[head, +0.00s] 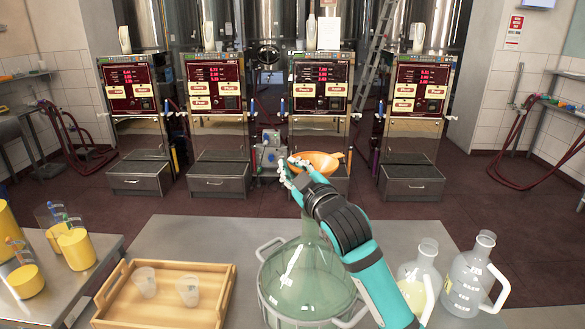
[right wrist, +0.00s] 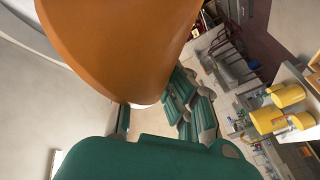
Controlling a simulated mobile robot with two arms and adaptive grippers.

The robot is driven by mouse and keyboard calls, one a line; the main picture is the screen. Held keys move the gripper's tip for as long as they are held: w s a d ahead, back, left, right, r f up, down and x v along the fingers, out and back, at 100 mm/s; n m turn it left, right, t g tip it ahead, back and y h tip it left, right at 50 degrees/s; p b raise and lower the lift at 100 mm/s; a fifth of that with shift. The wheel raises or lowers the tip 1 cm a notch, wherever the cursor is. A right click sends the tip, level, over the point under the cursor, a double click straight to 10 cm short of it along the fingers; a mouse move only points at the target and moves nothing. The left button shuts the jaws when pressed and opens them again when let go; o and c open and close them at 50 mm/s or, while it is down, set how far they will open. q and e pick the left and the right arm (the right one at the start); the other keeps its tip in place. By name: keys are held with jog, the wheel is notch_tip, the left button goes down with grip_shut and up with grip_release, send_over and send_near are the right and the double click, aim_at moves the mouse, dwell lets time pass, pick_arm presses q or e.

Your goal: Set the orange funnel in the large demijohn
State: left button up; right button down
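The orange funnel (head: 322,161) is held up in my right gripper (head: 297,172), above the grey table. In the right wrist view the funnel (right wrist: 125,45) fills the upper middle, and its lower part runs down between the green fingers (right wrist: 150,115). The exact contact is partly hidden. The large demijohn (head: 305,285) is a green glass vessel in a metal frame with handles, at the table's front middle. Its neck (head: 311,229) rises below the funnel in the picture. The funnel appears apart from it. My right forearm covers the demijohn's right side. My left gripper is not in view.
A wooden tray (head: 108,311) with two clear cups stands left of the demijohn. Two glass jugs (head: 418,275) (head: 473,272) stand on the right. Yellow containers (head: 77,249) are on a side table at left. Several red-panelled dispensers (head: 216,85) line the back.

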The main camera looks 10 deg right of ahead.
jog(key=shift+f, duration=0.15)
jog(key=shift+f, duration=0.35)
notch_tip(320, 180, down, 6)
jog(key=b, duration=0.4)
jog(key=shift+f, duration=0.25)
dwell(2.0)
jog(key=c, duration=1.4)
grip_release()
